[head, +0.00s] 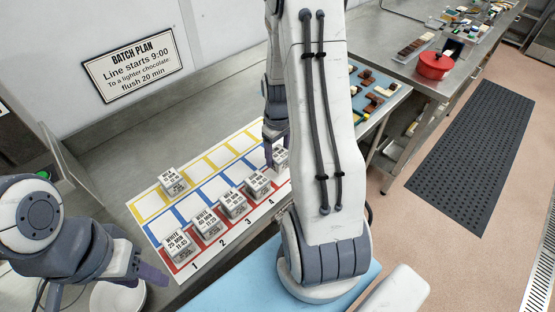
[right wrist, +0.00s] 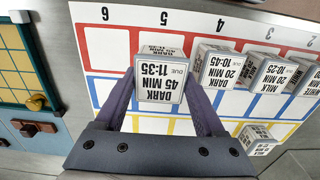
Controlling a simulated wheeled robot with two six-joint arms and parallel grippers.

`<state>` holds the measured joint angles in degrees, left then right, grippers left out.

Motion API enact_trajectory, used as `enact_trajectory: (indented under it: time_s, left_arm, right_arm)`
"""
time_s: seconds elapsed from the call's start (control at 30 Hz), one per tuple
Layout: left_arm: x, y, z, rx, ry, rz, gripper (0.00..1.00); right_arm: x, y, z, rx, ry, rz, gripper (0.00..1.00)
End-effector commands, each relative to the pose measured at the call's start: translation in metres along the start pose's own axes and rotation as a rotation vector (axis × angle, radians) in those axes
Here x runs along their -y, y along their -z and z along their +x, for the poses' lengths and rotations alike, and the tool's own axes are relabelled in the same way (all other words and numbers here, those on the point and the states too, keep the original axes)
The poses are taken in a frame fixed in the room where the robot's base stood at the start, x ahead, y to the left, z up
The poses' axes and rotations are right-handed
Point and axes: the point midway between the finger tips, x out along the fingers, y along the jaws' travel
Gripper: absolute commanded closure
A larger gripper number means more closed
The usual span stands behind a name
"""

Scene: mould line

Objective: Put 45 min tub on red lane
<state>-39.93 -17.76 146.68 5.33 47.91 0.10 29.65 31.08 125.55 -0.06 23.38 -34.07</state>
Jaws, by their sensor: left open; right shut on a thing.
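The 45 min tub, labelled DARK 45 MIN 11:35, is a small white tub (right wrist: 160,86) between the fingers of my right gripper (right wrist: 163,76), which is shut on it. In the head view, this tub (head: 281,158) is partly hidden by my right arm. In the right wrist view it appears over column 5, around the red and blue lanes; whether it touches the board is unclear. The red lane (right wrist: 118,42) is the numbered row, nearest me in the head view. My left gripper (head: 148,273) is open and empty, left of the board.
Several tubs stand in the red lane, including a DARK 20 MIN tub (right wrist: 214,70) in column 4 and a WHITE tub (head: 179,246) in column 1. A MILK tub (head: 173,181) is in the yellow lane. Column 6 looks empty. A red pot (head: 434,66) stands farther right.

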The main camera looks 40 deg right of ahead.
Motion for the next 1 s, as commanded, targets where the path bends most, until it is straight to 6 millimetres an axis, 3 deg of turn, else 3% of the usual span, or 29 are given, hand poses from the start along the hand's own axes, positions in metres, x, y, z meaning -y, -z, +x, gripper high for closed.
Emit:
enact_trajectory:
  time_s: [0.3,0.7,0.73,0.77,0.8,1.0]
  left_arm:
    - [-0.001,0.001,-0.011,0.000,0.000,-0.001,0.50]
    - [-0.001,0.000,-0.006,0.000,0.000,0.000,0.50]
    - [-0.001,0.000,-0.007,0.000,0.000,0.000,0.50]
    - [-0.001,0.000,-0.008,0.000,0.000,0.000,0.50]
    - [-0.001,0.000,-0.008,0.000,0.000,0.000,0.50]
    - [-0.001,0.001,-0.008,0.000,0.000,0.000,0.50]
  right_arm:
    - [0.000,-0.001,0.036,0.001,0.001,0.000,0.90]
    - [0.000,0.000,0.043,0.000,0.000,0.000,0.90]
    - [0.000,0.000,0.042,0.000,0.000,0.000,0.21]
    - [0.000,0.000,0.042,0.000,0.000,0.000,0.09]
    - [0.000,0.000,0.042,0.000,0.000,0.000,0.00]
    - [0.000,0.000,0.041,0.000,0.000,0.000,0.00]
